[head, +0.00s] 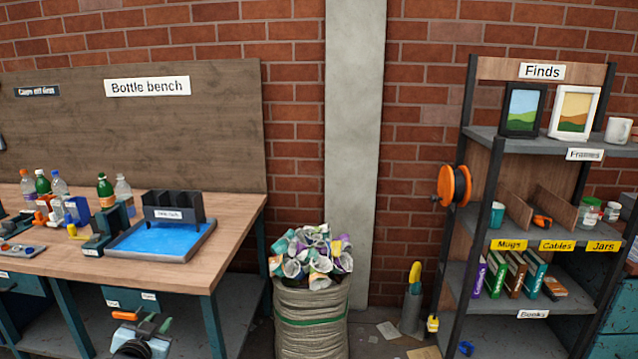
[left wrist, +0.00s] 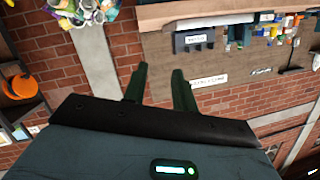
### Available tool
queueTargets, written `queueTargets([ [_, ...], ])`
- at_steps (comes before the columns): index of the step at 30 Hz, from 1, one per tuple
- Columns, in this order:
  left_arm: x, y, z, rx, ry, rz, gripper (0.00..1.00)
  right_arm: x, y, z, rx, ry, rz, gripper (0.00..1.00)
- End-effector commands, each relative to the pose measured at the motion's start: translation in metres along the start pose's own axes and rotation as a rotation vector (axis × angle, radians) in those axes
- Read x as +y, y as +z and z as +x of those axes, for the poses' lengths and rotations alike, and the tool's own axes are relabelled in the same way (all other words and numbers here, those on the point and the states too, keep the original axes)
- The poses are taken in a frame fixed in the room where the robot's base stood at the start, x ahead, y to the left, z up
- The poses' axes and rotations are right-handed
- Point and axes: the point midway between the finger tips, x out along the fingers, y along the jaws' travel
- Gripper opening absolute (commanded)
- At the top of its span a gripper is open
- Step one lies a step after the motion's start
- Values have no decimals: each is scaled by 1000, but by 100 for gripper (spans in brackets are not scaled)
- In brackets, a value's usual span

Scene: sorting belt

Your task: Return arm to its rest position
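My left gripper (head: 155,321) is low at the left of the head view, in front of the bottle bench. In the left wrist view its two dark green fingers (left wrist: 159,88) stand apart with nothing between them. My right gripper is in neither view.
The wooden bottle bench (head: 236,212) carries bottles, tools and a blue-lined tray (head: 196,250). A full sack (head: 312,320) stands right of the bench. A shelf unit (head: 470,238) marked "Finds" is at the right, with an orange reel (head: 454,186) on its side.

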Motion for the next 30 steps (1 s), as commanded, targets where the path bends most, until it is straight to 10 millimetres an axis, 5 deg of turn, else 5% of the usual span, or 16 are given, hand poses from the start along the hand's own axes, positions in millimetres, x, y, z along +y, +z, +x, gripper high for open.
queueTargets([
  [11,90,101,-77,-122,130,-29,28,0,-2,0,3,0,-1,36],
  [21,184,198,-226,-292,278,-112,28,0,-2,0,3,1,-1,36],
  [30,230,235,-364,-442,357,-207,28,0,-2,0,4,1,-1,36],
])
